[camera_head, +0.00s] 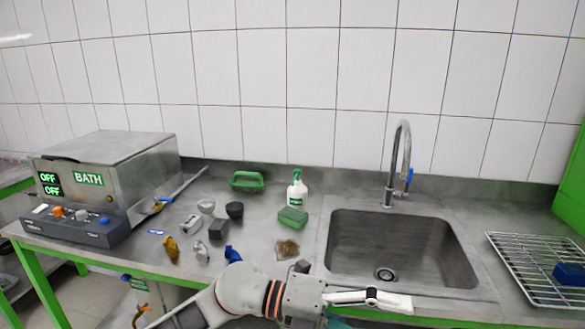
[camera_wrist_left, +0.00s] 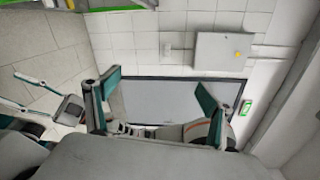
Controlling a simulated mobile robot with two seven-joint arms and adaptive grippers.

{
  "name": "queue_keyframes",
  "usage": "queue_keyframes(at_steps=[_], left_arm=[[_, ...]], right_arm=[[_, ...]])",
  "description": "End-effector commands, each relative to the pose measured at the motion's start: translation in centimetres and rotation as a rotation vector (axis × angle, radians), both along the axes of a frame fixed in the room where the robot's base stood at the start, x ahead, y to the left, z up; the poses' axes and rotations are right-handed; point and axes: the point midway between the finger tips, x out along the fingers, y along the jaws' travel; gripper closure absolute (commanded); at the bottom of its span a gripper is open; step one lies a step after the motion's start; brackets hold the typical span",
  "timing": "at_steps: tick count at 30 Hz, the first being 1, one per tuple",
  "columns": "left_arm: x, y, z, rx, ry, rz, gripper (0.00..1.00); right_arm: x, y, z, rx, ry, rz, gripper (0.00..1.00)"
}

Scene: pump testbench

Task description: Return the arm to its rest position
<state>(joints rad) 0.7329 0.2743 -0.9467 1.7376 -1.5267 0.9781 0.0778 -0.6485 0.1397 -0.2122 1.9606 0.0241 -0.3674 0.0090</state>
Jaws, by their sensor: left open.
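My left arm (camera_head: 243,288) comes in low across the front edge of the bench in the head view. Its gripper (camera_head: 385,305) points right, in front of the sink; one pale finger shows clearly and the other is mostly cut off by the bottom edge. In the left wrist view the left gripper (camera_wrist_left: 158,80) is open, its two teal-padded fingers wide apart with nothing between them. Pale finger-like parts at the left of that view look like my right gripper (camera_wrist_left: 52,95), but its jaw opening is unclear.
The steel bench (camera_head: 145,260) carries a bath unit (camera_head: 110,170), several small parts, a spray bottle (camera_head: 297,191) and a green sponge (camera_head: 292,217). The sink (camera_head: 400,245) with its tap (camera_head: 400,160) and a wire rack (camera_head: 530,265) stand right. A dark-framed panel (camera_wrist_left: 165,102) is beyond the fingers.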

Motion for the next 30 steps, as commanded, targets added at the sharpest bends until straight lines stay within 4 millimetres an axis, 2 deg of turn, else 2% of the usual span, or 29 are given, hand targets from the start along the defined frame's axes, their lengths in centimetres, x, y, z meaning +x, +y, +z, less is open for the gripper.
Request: queue_keyframes(at_steps=[2,7,10,13,17,21,23,24,26,27,30], left_arm=[[0.2,0.3,1.0,-0.135,0.124,0.067,0.18],[3.1,3.1,2.0,-0.384,0.387,0.261,0.18],[5.4,6.0,0.9,-0.501,0.549,0.402,0.18],[7.6,9.5,-1.8,-0.596,0.716,0.558,0.18],[9.3,14.8,-7.4,-0.682,0.936,0.779,0.18],[9.0,20.7,-15.1,-0.724,1.164,1.019,0.18],[8.2,23.0,-18.5,-0.728,1.253,1.115,0.18],[7.3,24.4,-20.7,-0.728,1.313,1.175,0.18],[5.8,26.5,-23.9,-0.72,1.396,1.265,0.18],[4.5,27.8,-26.0,-0.713,1.452,1.324,0.18],[1.1,30.7,-30.8,-0.685,1.577,1.455,0.18]], right_arm=[[0.0,0.0,0.0,0.0,0.0,0.0,0.6],[0.0,0.0,0.0,0.0,0.0,0.0,0.6],[0.0,0.0,0.0,0.0,0.0,0.0,0.6],[0.0,0.0,0.0,0.0,0.0,0.0,0.6],[0.0,0.0,0.0,0.0,0.0,0.0,0.6],[0.0,0.0,0.0,0.0,-0.001,0.0,0.6],[0.0,0.0,0.1,0.0,-0.001,0.0,0.6],[0.0,0.0,0.1,0.0,-0.001,0.0,0.6],[0.0,0.0,0.1,0.0,-0.001,0.0,0.6],[0.0,0.0,0.1,0.0,-0.001,0.0,0.6],[0.0,0.0,0.1,0.001,-0.002,0.0,0.6]])
